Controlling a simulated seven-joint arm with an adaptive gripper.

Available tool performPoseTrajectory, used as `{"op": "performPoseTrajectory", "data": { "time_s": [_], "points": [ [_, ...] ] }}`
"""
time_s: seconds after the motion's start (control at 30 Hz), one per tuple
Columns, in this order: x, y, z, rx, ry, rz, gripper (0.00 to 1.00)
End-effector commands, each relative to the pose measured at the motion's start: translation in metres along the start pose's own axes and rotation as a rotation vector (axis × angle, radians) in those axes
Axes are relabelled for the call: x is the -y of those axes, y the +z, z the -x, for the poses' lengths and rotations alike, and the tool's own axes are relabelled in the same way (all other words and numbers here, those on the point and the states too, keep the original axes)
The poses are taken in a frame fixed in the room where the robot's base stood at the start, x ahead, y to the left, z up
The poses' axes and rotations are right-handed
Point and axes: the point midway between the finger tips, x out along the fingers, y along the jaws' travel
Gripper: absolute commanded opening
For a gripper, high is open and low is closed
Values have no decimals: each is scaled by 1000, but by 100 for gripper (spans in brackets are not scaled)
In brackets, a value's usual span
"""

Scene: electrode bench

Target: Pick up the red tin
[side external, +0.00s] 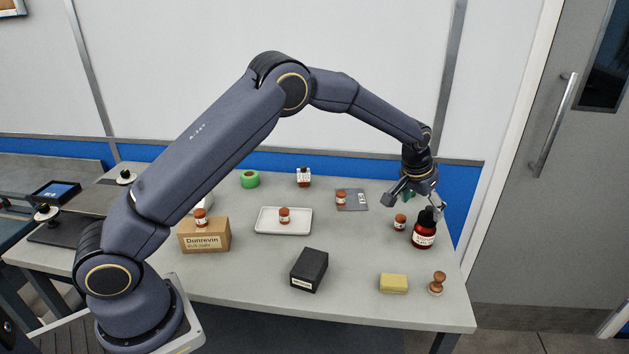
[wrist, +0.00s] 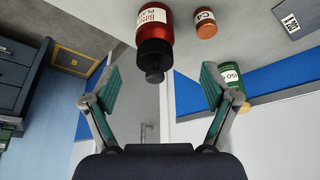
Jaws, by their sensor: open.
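A red bottle-shaped container (side external: 424,240) with a black cap and a pale label stands at the right of the table; it also shows in the wrist view (wrist: 160,24). Nothing in view is plainly a red tin. Small orange-red labelled jars stand on the table (side external: 400,222), on the tray (side external: 284,215), on a grey card (side external: 341,198) and on the carton (side external: 200,217). My gripper (side external: 415,205) is open and empty, above and close to the red bottle. In the wrist view, the black cap lies between my fingers' directions (wrist: 161,88), apart from both.
A small jar (wrist: 205,24) and a green tin (wrist: 232,75) are near the red bottle. A white tray (side external: 262,229), cardboard box (side external: 207,240), black box (side external: 310,268), yellow block (side external: 393,284), wooden stamp (side external: 437,285) and green tape roll (side external: 250,179) are around. The front-centre table is partly clear.

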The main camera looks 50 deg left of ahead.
Motion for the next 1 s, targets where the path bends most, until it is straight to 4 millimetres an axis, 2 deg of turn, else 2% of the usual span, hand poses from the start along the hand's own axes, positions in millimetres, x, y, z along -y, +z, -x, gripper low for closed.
{"op": "performPoseTrajectory", "data": {
  "time_s": [0.1, 0.37, 0.6, 0.73, 0.93, 1.0],
  "points": [
    [0, 1, -24, 2, 0, 0, 85],
    [-1, 1, -45, 1, 0, 0, 85],
    [-7, 3, -81, 1, -1, 0, 85],
    [-7, 3, -90, -1, 0, 0, 85],
    [-7, 2, -90, -1, 0, 0, 85],
    [-7, 2, -90, -1, 0, 0, 79]
  ]
}}
